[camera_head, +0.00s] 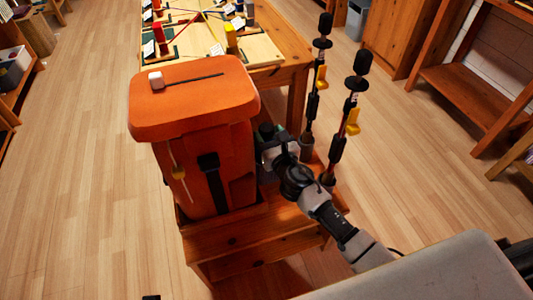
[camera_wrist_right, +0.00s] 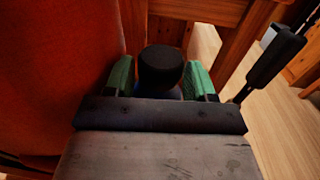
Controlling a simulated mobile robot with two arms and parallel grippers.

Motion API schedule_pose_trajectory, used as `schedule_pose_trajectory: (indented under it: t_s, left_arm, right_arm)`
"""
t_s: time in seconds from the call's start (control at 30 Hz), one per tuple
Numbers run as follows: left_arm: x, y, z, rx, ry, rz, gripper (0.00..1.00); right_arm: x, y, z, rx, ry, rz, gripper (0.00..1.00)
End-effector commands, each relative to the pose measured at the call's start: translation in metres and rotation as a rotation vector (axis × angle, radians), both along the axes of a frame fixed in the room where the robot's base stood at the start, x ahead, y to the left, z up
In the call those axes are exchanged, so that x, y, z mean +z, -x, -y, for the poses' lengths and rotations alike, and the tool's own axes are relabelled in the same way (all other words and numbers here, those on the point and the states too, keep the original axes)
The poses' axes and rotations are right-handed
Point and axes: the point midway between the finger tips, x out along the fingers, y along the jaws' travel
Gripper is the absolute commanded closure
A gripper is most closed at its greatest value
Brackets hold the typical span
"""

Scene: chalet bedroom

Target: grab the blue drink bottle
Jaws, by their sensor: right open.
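The drink bottle shows its black cap (camera_wrist_right: 161,66) in the right wrist view, with a sliver of dark blue body below it. The rest of the bottle is hidden by my gripper. My right gripper (camera_head: 274,142) is open in the head view, beside the orange backpack. In the wrist view its green fingertips stand to the left and right of the bottle, with small gaps beside the cap. Whether they touch the body lower down cannot be told. The bottle's dark cap also shows in the head view (camera_head: 266,130).
The large orange backpack (camera_head: 190,110) stands close left of my gripper on a wooden bench (camera_head: 215,243). Two trekking poles (camera_head: 345,125) stand upright close to the right. A wooden table (camera_head: 275,50) with small items is behind. Open floor lies left and right.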

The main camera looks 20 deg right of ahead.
Motion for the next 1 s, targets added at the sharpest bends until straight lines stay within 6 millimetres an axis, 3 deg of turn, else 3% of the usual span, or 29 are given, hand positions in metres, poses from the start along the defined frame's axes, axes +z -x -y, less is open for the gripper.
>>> schedule_pose_trajectory:
  t_s: [0.13, 0.4, 0.77, 1.0]
  left_arm:
    - [0.010, -0.001, 0.000, 0.001, 0.001, 0.008, 0.57]
    - [0.013, -0.001, 0.000, 0.001, 0.000, 0.006, 0.57]
    - [0.012, -0.001, 0.000, 0.001, 0.001, 0.007, 0.57]
    - [0.012, -0.001, 0.000, 0.001, 0.001, 0.007, 0.57]
  right_arm:
    - [-0.001, -0.017, -0.002, -0.001, 0.000, -0.001, 0.45]
    - [-0.001, -0.020, -0.002, 0.000, -0.001, -0.001, 0.45]
    - [-0.001, -0.020, -0.002, 0.000, 0.000, -0.001, 0.98]
    - [0.000, -0.020, -0.002, 0.000, 0.000, 0.001, 1.00]
